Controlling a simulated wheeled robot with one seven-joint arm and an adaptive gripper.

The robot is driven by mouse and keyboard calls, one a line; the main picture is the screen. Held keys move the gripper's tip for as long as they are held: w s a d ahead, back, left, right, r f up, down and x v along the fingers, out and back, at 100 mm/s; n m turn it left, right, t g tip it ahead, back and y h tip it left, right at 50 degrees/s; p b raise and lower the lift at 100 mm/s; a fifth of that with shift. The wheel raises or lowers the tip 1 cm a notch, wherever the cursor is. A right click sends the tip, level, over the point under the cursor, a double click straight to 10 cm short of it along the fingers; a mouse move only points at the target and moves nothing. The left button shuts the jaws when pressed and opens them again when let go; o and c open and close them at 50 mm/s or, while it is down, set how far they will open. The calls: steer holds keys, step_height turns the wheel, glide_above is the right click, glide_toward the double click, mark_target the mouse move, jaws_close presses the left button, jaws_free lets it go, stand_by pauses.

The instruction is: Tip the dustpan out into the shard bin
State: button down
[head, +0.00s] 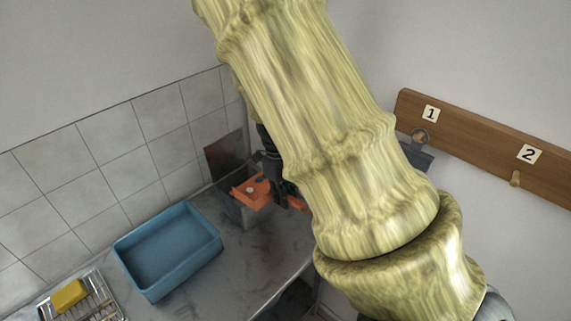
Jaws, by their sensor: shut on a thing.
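An orange dustpan (246,192) shows left of my large yellow-green arm link, with a small pale piece (251,188) on it. My gripper (280,197), dark and partly hidden behind the arm, is shut on the dustpan. The dustpan is above or at the top of a grey bin (238,213) at the back of the counter. I cannot tell how far it overlaps the bin's opening. A dark brown panel (225,158) stands upright behind the bin, perhaps its raised lid. The bin's inside and the dustpan's right part are hidden.
A blue basin (205,255) stands on the grey counter (254,262), left of the bin. A yellow sponge (69,295) lies on a wire rack (93,308) at lower left. A wooden hook board (470,133) marked 1 and 2 is on the right wall; something grey (420,158) hangs at 1.

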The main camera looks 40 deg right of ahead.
steer(key=shift+w+r+g+p, duration=0.3)
steer(key=shift+r+g+p, duration=0.25)
steer(key=shift+r+p, duration=0.35)
steer(key=shift+w+r+g+p, duration=0.25)
steer(key=shift+r+g+p, duration=0.35)
steer(key=shift+p, duration=0.45)
steer(key=p, duration=0.1)
steer(key=w+r+g+p, duration=0.1)
steer(key=p, duration=0.1)
steer(key=shift+w+r, duration=0.1)
steer(key=shift+r, duration=0.15)
steer(key=shift+w+g, duration=0.25)
steer(key=w+r+g, duration=0.5)
steer(key=w+g, duration=0.1)
steer(key=w, duration=0.1)
steer(key=shift+a+r+h, duration=0.2)
steer(key=shift+a+h, duration=0.1)
steer(key=shift+h, duration=0.1)
steer(key=shift+r, duration=0.1)
steer(key=shift+r, duration=0.4)
steer(key=shift+f+b, duration=0.1)
steer(key=shift+b, duration=0.2)
